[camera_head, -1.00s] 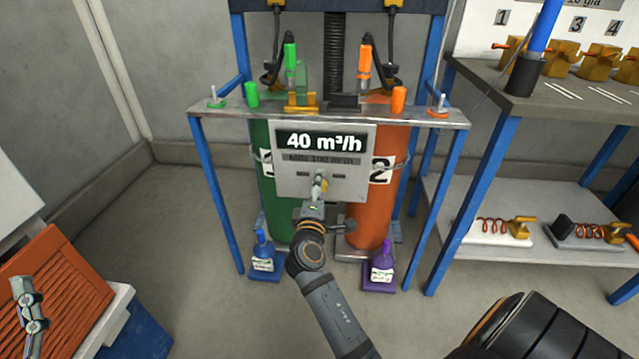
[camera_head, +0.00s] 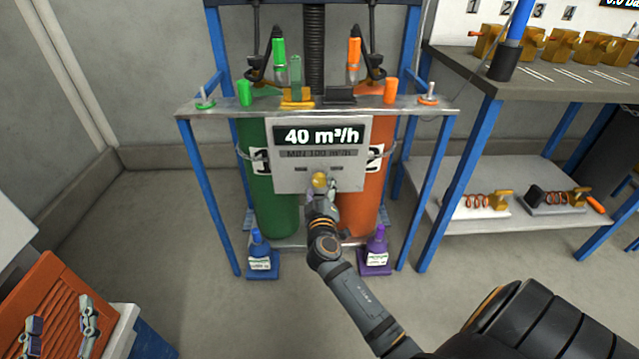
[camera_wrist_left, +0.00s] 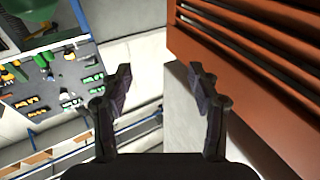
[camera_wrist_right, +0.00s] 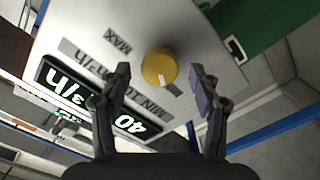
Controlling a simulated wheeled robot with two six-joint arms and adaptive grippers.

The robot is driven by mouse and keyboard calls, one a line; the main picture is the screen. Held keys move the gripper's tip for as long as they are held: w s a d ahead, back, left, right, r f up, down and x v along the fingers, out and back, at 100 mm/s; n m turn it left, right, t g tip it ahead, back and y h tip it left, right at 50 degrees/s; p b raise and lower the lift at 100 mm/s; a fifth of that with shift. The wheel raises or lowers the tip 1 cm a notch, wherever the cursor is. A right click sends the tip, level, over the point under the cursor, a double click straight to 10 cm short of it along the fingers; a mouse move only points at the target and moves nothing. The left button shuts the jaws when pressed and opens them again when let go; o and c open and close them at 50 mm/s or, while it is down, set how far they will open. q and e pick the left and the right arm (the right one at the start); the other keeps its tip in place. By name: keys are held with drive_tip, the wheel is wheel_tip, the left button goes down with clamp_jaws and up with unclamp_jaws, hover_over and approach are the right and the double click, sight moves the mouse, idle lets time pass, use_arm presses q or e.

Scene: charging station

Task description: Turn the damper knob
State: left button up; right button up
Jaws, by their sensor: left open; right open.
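The yellow round damper knob (camera_head: 319,180) sits on the lower front of a grey panel (camera_head: 290,178) whose display (camera_head: 320,135) reads 40 m³/h. In the right wrist view the knob (camera_wrist_right: 158,66) carries a white mark pointing down and slightly right in the picture, towards a small label, with MAX at upper left. My right gripper (camera_wrist_right: 160,80) is open, its fingers on either side of the knob's front; contact cannot be told. My left gripper (camera_head: 60,320) is open and empty at lower left, by an orange slatted box (camera_head: 35,270).
Green (camera_head: 270,210) and orange (camera_head: 365,200) cylinders stand behind the panel under a metal shelf (camera_head: 440,110). A workbench (camera_head: 540,80) is at right. The floor in front is clear.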

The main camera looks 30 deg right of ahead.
use_arm(q)
drive_tip(key=shift+s+r+t, duration=0.1)
drive_tip(key=shift+r+t, duration=0.6)
drive_tip(key=shift+r, duration=0.65)
use_arm(e)
drive_tip(key=shift+x, duration=1.3)
drive_tip(key=shift+c, duration=0.2)
